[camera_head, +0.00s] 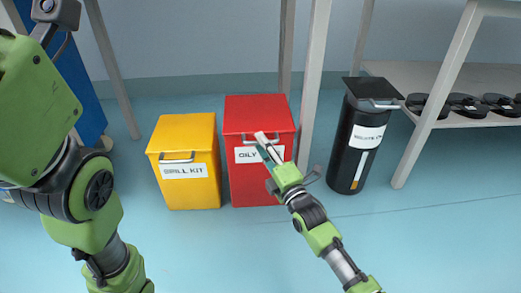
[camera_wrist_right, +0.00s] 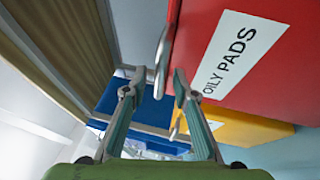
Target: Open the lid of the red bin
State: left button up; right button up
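My right gripper (camera_head: 262,139) is at the front of the bin, near the lid's front edge, and covers part of the label. In the right wrist view its two fingers (camera_wrist_right: 155,86) are apart, with the metal handle (camera_wrist_right: 162,50) in line with the gap between them. I cannot tell whether they touch the handle.
A yellow bin (camera_head: 190,188) labelled "SPILL KIT" stands just left of the red one. A black bin (camera_head: 355,145) stands at the right, beyond a pale table leg (camera_head: 312,85). A low shelf (camera_head: 470,115) with dark round items is at the far right. The front floor is clear.

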jog(key=shift+w+a+r, duration=0.1)
jog(key=shift+w+a, duration=0.15)
jog(key=shift+w, duration=0.3)
grip_shut()
jog(key=shift+r, duration=0.1)
